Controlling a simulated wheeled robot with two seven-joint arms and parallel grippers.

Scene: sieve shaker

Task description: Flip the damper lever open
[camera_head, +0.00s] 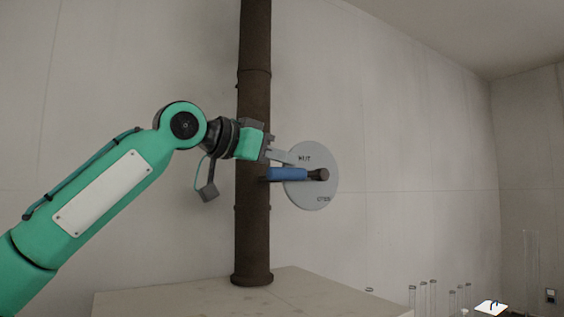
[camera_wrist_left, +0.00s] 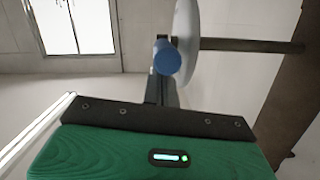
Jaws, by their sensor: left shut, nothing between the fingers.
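The damper lever has a blue handle (camera_head: 288,174) that lies about level, reaching left from a dark hub (camera_head: 318,174) on a round grey plate (camera_head: 315,197). The plate has lettering at its top, partly readable as "HUT", and smaller lettering at its lower right. My left gripper (camera_head: 284,157) is shut and empty, with its fingers just above the handle. In the left wrist view the handle (camera_wrist_left: 166,59) shows end-on near the fingers (camera_wrist_left: 161,90), beside the pale plate (camera_wrist_left: 187,30). I cannot tell whether they touch. My right gripper is not in view.
A brown vertical pipe (camera_head: 253,225) stands behind my left wrist, on a pale bench (camera_head: 190,298). The wrist view shows a rod (camera_wrist_left: 245,45) between plate and pipe. Several glass tubes (camera_head: 433,294) stand at the lower right. The space right of the plate is clear.

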